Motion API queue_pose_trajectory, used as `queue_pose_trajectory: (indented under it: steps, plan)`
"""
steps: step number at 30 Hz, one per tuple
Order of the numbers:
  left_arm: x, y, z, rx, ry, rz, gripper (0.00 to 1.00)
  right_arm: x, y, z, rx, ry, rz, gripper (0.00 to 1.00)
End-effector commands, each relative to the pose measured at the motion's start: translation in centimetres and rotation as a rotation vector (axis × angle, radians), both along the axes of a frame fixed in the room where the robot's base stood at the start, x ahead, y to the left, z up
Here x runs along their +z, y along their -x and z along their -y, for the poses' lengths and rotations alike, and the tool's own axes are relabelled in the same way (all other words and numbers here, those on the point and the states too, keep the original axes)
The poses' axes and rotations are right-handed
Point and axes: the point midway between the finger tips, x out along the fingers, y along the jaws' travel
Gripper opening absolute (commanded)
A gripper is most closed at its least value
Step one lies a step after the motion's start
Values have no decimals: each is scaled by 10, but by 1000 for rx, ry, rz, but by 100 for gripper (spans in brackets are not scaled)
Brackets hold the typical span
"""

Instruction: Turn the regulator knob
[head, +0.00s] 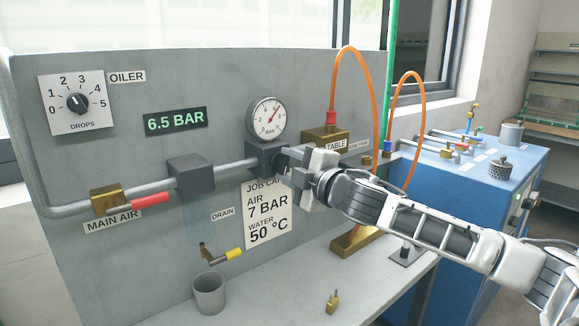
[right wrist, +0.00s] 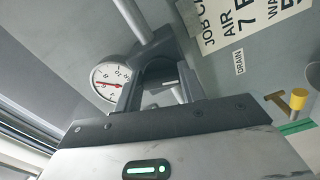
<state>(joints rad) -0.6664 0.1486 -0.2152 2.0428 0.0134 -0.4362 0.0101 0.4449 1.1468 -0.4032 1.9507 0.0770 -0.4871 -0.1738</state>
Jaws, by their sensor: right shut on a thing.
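The regulator is a dark grey block (head: 264,160) on the pipe, under a round white pressure gauge (head: 266,119) with a red needle. A green display (head: 175,122) reads 6.5 BAR. My right gripper (head: 287,168) reaches in from the right and is shut on the dark regulator knob, which its fingers mostly hide in the head view. In the right wrist view, the knob (right wrist: 158,74) shows between the two fingers of the right gripper (right wrist: 160,92), with the gauge (right wrist: 108,82) beside them. My left gripper is not in view.
A job card (head: 268,215) reads AIR 7 BAR, WATER 50 °C. An oiler dial (head: 77,103) and a red-handled main air valve (head: 150,199) are on the left. A grey cup (head: 209,292) stands under the yellow-handled drain. Orange hoses (head: 341,62) arch behind my right arm.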

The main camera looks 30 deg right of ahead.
Motion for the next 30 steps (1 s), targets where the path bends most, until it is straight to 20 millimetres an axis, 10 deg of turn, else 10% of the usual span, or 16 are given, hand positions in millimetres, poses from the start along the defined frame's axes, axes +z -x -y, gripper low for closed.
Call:
queue_pose_trajectory:
  steps: [20,21,23,30]
  plan:
    - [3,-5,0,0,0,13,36,-1,0,-1,2,-70,-7,17]
    - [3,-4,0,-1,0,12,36,-1,0,-1,2,-70,-7,48]
    - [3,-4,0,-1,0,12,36,-1,0,-1,1,-69,-6,62]
    - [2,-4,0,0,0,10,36,-1,0,0,1,-69,-6,62]
